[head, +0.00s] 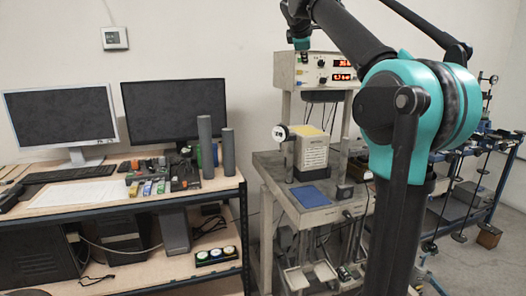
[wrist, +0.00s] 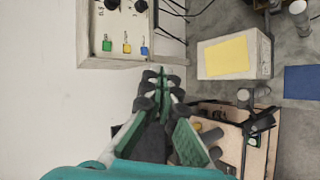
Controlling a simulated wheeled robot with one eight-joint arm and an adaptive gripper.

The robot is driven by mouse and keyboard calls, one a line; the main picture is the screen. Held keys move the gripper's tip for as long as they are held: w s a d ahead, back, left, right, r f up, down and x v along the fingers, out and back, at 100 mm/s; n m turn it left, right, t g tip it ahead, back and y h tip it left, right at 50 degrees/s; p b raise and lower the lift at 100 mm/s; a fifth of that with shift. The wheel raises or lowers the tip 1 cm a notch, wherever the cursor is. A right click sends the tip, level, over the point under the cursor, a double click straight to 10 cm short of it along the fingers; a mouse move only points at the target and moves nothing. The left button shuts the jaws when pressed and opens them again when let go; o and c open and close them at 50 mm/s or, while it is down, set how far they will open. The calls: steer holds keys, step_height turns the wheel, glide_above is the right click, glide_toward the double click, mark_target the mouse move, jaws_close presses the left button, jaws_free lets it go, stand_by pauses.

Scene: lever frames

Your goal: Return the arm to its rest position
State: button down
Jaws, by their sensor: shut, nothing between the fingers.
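My arm stands at the right of the head view. Its dark upper link rises to a teal elbow joint, and the forearm runs up and left to the top edge. The wrist end hangs in front of the power supply's left part. My gripper (wrist: 161,82) shows in the wrist view with its dark and green fingers drawn together and nothing between them. In the head view the fingers are too small to make out clearly.
A power supply (head: 325,72) with red digits stands on the metal frame. Below are a white box with a yellow top (head: 312,150) and a blue mat (head: 310,196). Left is a desk (head: 100,205) with two monitors and grey cylinders. A rack (head: 500,150) stands right.

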steer(key=s+d+f+m+g, duration=0.1)
steer(key=s+d+f+m, duration=0.2)
steer(key=f, duration=0.9)
steer(key=s+f+m+g+y, duration=0.1)
steer(key=s+f+m+g, duration=0.15)
steer(key=s+f, duration=0.6)
steer(key=s+d+f+m+g, duration=0.15)
steer(key=f+m, duration=0.25)
steer(key=f, duration=1)
steer(key=s+f+m+g+y, duration=0.2)
steer(key=s+f+m, duration=0.4)
steer(key=s+f, duration=2)
steer(key=shift+s+a+f+m, duration=0.3)
steer(key=shift+s+f+m, duration=0.05)
steer(key=shift+f, duration=0.25)
